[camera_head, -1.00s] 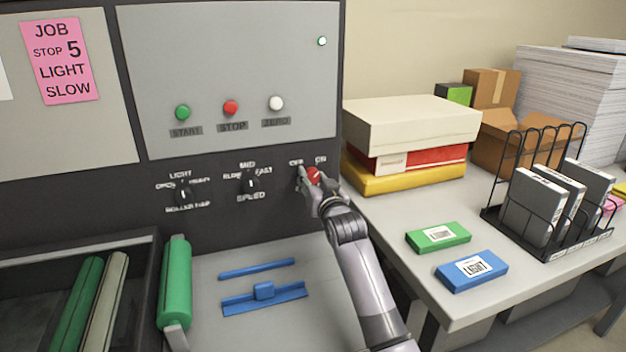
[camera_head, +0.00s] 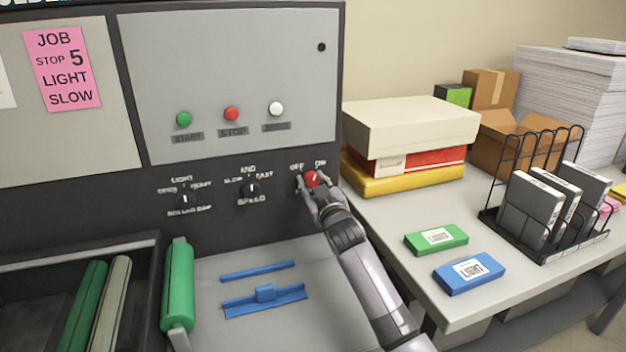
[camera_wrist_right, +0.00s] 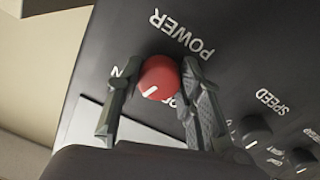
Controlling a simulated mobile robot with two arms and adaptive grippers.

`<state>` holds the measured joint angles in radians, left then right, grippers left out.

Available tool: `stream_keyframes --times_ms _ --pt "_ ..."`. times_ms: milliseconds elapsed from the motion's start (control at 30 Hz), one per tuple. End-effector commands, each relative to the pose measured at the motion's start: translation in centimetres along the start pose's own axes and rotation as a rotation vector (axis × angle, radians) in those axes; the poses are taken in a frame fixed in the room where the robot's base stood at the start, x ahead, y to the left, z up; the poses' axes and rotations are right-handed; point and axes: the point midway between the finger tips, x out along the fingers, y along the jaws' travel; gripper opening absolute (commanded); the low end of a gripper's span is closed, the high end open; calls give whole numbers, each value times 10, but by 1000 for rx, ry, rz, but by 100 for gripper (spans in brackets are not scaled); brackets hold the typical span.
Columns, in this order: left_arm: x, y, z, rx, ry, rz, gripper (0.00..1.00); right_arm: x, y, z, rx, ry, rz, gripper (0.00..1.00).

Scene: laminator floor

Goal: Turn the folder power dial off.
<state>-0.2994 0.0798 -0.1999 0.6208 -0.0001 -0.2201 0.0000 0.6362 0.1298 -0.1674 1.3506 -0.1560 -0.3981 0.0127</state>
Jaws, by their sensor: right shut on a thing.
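The red power dial (camera_head: 312,178) sits at the right end of the folder's dark control strip, under the OFF and ON labels. My right gripper (camera_head: 313,185) is shut on it, with a finger on either side. In the right wrist view the dial (camera_wrist_right: 159,76) is between the two fingers of the gripper (camera_wrist_right: 162,78), below the inverted POWER label. Its white mark points down and left there. The fingers partly cover the labels. The indicator lamp (camera_head: 321,47) at the panel's top right is dark. My left gripper is not in view.
Black speed (camera_head: 252,188) and roller gap (camera_head: 185,201) dials sit left of the power dial. Green, red and white buttons are above. The right table (camera_head: 390,235) holds boxes, a green pack, a blue pack and a wire rack.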

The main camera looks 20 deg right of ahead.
Motion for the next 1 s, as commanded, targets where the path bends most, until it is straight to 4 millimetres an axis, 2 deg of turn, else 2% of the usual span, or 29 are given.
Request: stream_keyframes --times_ms 700,1000 --pt "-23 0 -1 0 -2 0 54 0 3 -2 -682 26 -3 6" --pt "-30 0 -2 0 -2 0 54 0 3 -1 -917 34 -5 6"
